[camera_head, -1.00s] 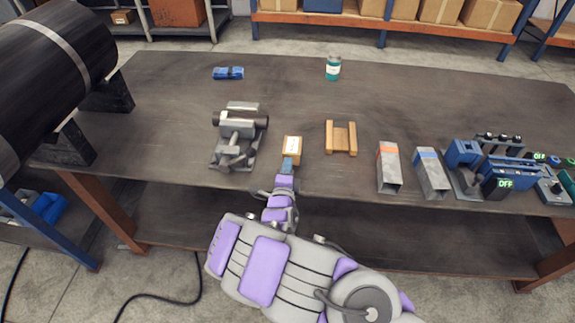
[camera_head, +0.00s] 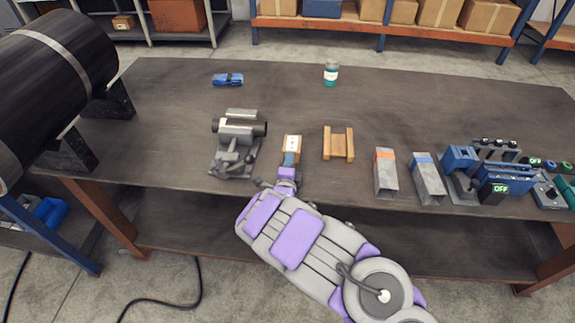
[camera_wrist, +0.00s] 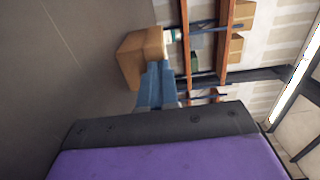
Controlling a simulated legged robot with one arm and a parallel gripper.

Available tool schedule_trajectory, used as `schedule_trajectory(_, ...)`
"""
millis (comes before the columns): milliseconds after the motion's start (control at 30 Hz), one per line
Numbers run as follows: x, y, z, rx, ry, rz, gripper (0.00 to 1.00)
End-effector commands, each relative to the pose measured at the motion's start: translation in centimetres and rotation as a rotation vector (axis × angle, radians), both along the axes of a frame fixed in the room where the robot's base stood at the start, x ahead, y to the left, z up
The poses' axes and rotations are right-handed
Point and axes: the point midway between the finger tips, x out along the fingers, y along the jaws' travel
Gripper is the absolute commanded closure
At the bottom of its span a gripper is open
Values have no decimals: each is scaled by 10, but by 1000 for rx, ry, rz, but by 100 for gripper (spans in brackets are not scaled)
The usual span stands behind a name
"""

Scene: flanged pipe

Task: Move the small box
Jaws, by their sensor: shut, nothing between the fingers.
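The small box (camera_head: 293,142) is tan cardboard with a pale label on top. It sits on the dark table (camera_head: 190,110) near the front edge, at the middle of the head view. My gripper (camera_head: 290,158) is at the near side of the box, its blue fingers shut and holding nothing. In the wrist view, the box (camera_wrist: 138,57) shows just beyond the fingertips of my gripper (camera_wrist: 157,72). I cannot tell whether the fingertips touch it. The fingers hide part of its near side.
A grey vise-like fixture (camera_head: 237,140) stands close to the left of the box. A wooden cradle (camera_head: 338,143) stands to its right, then two grey square tubes (camera_head: 386,173). A teal-and-white can (camera_head: 331,73) and a blue item (camera_head: 228,79) stand farther back. Table behind the box is clear.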

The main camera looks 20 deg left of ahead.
Motion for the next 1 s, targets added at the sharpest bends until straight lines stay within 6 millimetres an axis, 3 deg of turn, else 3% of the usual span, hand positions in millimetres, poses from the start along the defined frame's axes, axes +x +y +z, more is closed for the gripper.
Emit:
schedule_trajectory(600, 92, 23, 3, 8, -7, -4, 100)
schedule_trajectory(1000, 139, 33, 1, 4, -3, -4, 100)
